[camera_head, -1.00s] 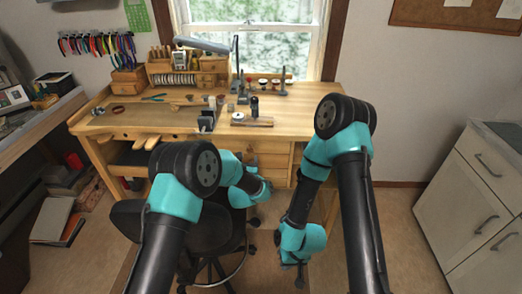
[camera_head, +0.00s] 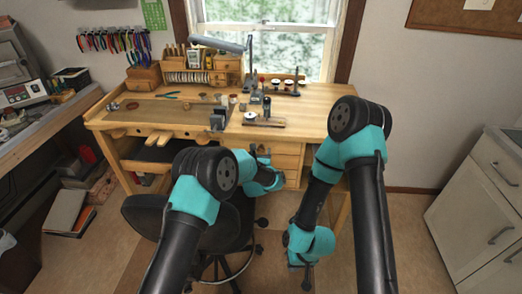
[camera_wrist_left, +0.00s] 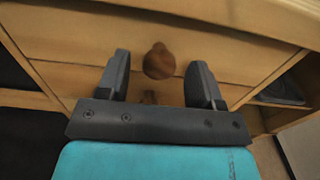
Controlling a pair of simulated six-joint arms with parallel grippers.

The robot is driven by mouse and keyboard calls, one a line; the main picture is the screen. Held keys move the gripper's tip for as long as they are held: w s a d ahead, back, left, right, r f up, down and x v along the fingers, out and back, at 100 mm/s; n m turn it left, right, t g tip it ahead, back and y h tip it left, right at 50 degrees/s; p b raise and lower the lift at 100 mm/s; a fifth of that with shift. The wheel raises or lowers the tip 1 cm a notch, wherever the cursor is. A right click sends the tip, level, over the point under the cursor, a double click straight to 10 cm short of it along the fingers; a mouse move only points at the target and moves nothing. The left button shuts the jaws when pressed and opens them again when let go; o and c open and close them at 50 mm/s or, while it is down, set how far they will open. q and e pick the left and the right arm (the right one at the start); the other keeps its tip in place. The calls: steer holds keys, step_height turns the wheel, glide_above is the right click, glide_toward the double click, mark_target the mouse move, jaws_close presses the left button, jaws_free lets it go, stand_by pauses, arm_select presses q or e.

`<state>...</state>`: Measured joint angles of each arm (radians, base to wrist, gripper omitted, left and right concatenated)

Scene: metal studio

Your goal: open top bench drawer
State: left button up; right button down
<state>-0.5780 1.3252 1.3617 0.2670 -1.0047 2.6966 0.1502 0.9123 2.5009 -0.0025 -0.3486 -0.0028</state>
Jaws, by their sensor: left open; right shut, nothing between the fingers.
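The wooden workbench (camera_head: 300,115) has a stack of drawers under its top. The top bench drawer (camera_head: 286,148) looks closed, and its front also shows in the left wrist view (camera_wrist_left: 85,38). My left gripper (camera_head: 262,150) is in front of the drawers. In the left wrist view my left gripper (camera_wrist_left: 160,60) is open, with one finger on each side of a round brown knob (camera_wrist_left: 159,62), and clear gaps show between knob and fingers. A lower knob is partly hidden behind the gripper. My right gripper (camera_head: 306,282) is shut and empty, low over the floor.
A black stool (camera_head: 160,215) stands before the bench, under my left arm. Tools and small drawers (camera_head: 190,75) sit on the bench top. A white cabinet (camera_head: 480,205) stands at right, a side desk (camera_head: 50,125) at left. Floor between bench and cabinet is clear.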

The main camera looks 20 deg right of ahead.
arm_select(q)
steer(key=shift+x, duration=1.15)
jaws_close()
